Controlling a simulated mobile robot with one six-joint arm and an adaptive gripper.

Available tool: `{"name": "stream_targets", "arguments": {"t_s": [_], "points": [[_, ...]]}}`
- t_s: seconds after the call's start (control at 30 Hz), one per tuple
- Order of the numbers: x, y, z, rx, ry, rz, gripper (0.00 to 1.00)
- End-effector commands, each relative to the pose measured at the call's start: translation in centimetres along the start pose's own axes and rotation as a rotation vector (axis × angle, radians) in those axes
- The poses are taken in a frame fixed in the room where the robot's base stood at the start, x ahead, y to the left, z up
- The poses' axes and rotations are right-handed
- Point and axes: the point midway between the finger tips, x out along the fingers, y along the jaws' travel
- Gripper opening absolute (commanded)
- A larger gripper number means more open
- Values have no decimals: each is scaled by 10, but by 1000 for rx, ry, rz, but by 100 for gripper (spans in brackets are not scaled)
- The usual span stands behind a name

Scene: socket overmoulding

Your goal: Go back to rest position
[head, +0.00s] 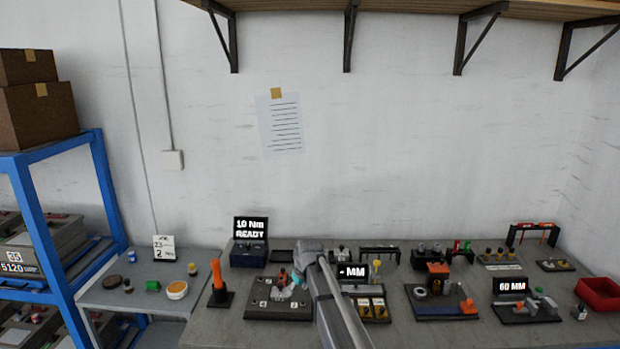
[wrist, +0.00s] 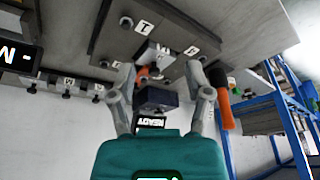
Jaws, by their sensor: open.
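My gripper (wrist: 161,72) is open in the wrist view, its two fingers apart with nothing held between them. In the head view my gripper (head: 291,284) is low over the dark fixture plate (head: 258,310) at the middle left of the bench, partly hidden by my own arm. The plate also shows in the wrist view (wrist: 112,32), seen upside down, with a small grey metal part (wrist: 155,54) and an orange piece beyond the fingertips. I cannot tell whether the fingers touch anything there.
A display box (head: 250,251) reading "10 Nm READY" stands behind the plate. An orange-handled tool (head: 218,283) stands at its left. An "MM" display (head: 353,271), more fixtures and a red bin (head: 599,293) are to the right. A blue rack (head: 40,225) is far left.

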Motion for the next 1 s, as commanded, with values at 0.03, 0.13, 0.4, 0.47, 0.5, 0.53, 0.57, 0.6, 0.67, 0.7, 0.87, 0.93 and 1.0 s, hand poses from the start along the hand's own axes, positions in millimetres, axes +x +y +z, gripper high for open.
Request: {"name": "stream_targets", "arguments": {"t_s": [0.03, 0.13, 0.4, 0.47, 0.5, 0.53, 0.57, 0.6, 0.67, 0.7, 0.87, 0.93, 1.0], "points": [[0, 1, 19, 20, -10, 3, 65], [-3, 4, 56, 70, -36, 11, 65], [-13, 10, 182, 256, -130, 46, 65], [-16, 9, 210, 300, -151, 54, 65], [-18, 8, 228, 328, -165, 60, 65], [-19, 7, 242, 350, -176, 65, 65], [-20, 6, 255, 372, -187, 70, 65], [-22, 4, 273, 401, -200, 76, 65], [-25, 1, 299, 444, -221, 85, 65], [-26, -1, 315, 470, -233, 92, 65], [-32, -9, 364, 558, -275, 112, 65], [-34, -11, 378, 584, -286, 119, 65], [-36, -13, 386, 601, -294, 124, 65]]}}
